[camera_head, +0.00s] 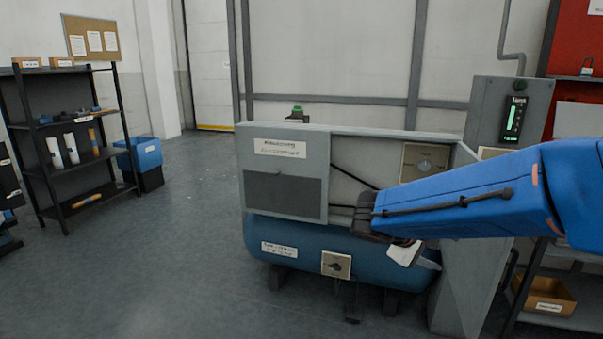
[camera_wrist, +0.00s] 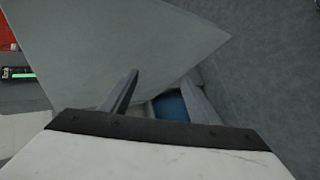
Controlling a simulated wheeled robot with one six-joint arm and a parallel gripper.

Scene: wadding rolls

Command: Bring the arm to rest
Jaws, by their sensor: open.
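My blue arm reaches in from the right in the head view, in front of a grey and blue compressor unit (camera_head: 285,229). Its dark wrist and a white part hang down near the right end of the blue tank; the finger tips cannot be made out there. In the wrist view my gripper (camera_wrist: 161,82) shows two grey fingers spread apart with nothing held between them. A patch of blue, likely the tank, shows between the fingers. A pale grey panel (camera_wrist: 120,45) lies beyond them.
A grey post with a green-lit gauge (camera_head: 513,120) stands behind my arm. An orange bin (camera_head: 544,296) sits on a low shelf at the right. A black rack (camera_head: 71,128) and a blue bin (camera_head: 147,153) stand at the left. The floor (camera_head: 160,270) between rack and compressor is clear.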

